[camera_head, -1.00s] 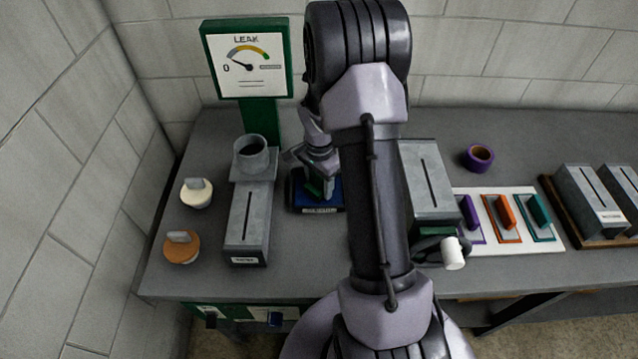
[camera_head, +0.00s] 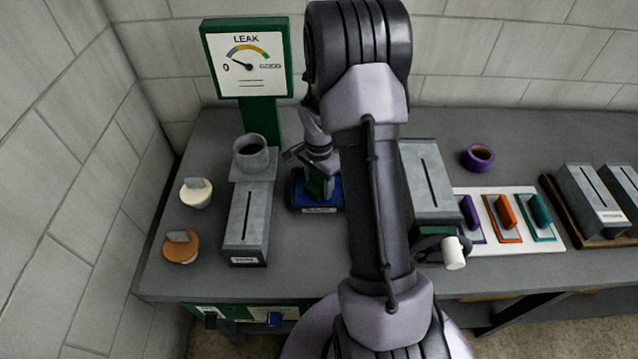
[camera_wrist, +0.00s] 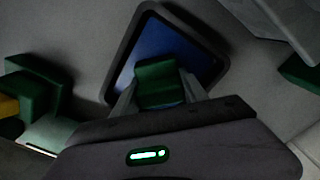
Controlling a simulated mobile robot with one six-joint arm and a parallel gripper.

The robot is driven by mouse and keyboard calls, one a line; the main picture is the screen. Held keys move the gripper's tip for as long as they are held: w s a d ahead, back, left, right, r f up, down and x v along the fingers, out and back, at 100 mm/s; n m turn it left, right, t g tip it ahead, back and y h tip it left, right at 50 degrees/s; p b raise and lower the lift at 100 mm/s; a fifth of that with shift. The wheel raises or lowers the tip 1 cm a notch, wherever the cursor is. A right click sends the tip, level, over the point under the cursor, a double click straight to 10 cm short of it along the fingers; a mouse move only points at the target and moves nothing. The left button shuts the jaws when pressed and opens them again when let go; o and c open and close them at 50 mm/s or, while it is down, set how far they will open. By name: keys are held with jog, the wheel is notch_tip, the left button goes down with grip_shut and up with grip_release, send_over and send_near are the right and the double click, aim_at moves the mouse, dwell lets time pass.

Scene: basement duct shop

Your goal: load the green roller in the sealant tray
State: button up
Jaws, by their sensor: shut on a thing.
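The sealant tray (camera_head: 299,205) is a dark-rimmed tray with a blue inside, on the bench in front of the gauge post. It also shows in the wrist view (camera_wrist: 217,60), tilted in the picture. My gripper (camera_head: 318,176) is over the tray and pointing down. In the wrist view my gripper (camera_wrist: 160,96) has a finger on each side of the green roller (camera_wrist: 157,80), a dark green piece set against the blue. The roller also shows in the head view (camera_head: 315,188), small and partly covered. I cannot tell whether it touches the blue surface.
A grey slotted duct box (camera_head: 248,222) with a round collar stands left of the tray. A leak gauge (camera_head: 246,62) stands behind. Another slotted box (camera_head: 428,183) and a white panel with coloured pieces (camera_head: 522,240) are to the right. A purple ring (camera_head: 479,157) lies behind the panel.

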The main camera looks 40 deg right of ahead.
aim_at(319, 177)
notch_tip(319, 177, up, 7)
jog(key=p, duration=0.4)
jog(key=shift+p, duration=0.4)
jog(key=shift+f, duration=0.1)
